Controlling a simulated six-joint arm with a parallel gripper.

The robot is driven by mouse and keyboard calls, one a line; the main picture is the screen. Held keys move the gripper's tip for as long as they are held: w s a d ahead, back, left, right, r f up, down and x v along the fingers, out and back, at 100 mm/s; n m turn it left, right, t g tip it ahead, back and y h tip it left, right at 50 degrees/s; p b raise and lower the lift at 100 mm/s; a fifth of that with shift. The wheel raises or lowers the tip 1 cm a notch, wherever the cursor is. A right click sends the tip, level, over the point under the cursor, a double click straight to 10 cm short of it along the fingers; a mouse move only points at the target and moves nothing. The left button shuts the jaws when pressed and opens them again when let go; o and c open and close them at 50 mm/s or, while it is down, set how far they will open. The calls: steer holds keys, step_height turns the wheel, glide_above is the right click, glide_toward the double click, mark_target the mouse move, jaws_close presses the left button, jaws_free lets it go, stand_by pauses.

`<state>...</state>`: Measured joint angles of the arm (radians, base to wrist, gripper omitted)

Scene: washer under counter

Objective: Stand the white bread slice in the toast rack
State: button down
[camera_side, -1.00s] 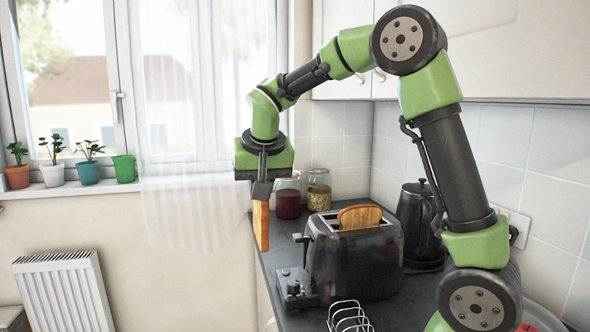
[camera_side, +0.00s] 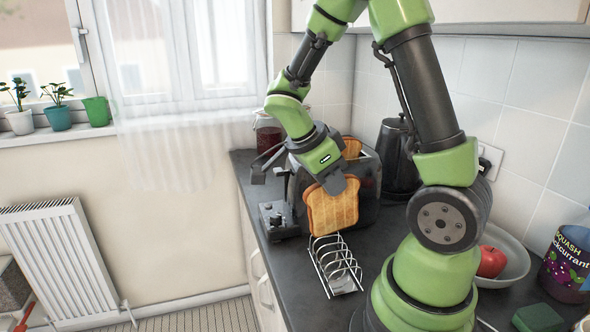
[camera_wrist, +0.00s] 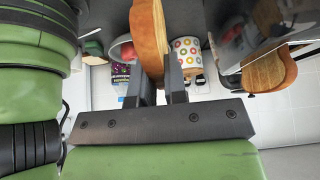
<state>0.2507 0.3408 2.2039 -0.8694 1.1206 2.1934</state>
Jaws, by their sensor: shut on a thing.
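My gripper (camera_side: 335,184) is shut on a golden-brown bread slice (camera_side: 333,210), gripping it by its upper edge. The slice hangs broad face toward the side camera, just above or at the far end of the toast rack (camera_side: 322,276). I cannot tell whether its lower edge touches the wires. The rack is a metal wire rack on the dark counter, and its visible slots hold no bread. In the wrist view the held slice (camera_wrist: 148,38) shows edge-on between the fingers. A second slice (camera_side: 351,148) sits in the dark toaster (camera_side: 368,178), partly hidden by my arm.
The toaster stands right behind the held slice, its lever side (camera_side: 280,218) at left. A dark kettle (camera_side: 399,160) is at the back right. A bowl (camera_side: 515,262) with a red apple (camera_side: 491,261), a squash container (camera_side: 566,262) and a green sponge (camera_side: 538,317) lie at right.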

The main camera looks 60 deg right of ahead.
mark_target(334, 215)
steer(key=shift+s+d+f+m+y, duration=0.2)
steer(key=shift+s+m+y, duration=0.1)
steer(key=shift+s+m, duration=0.25)
steer(key=shift+w+f, duration=0.15)
steer(key=shift+f, duration=3.35)
steer(key=c, duration=1.1)
jaws_free()
steer(key=shift+r, duration=3.5)
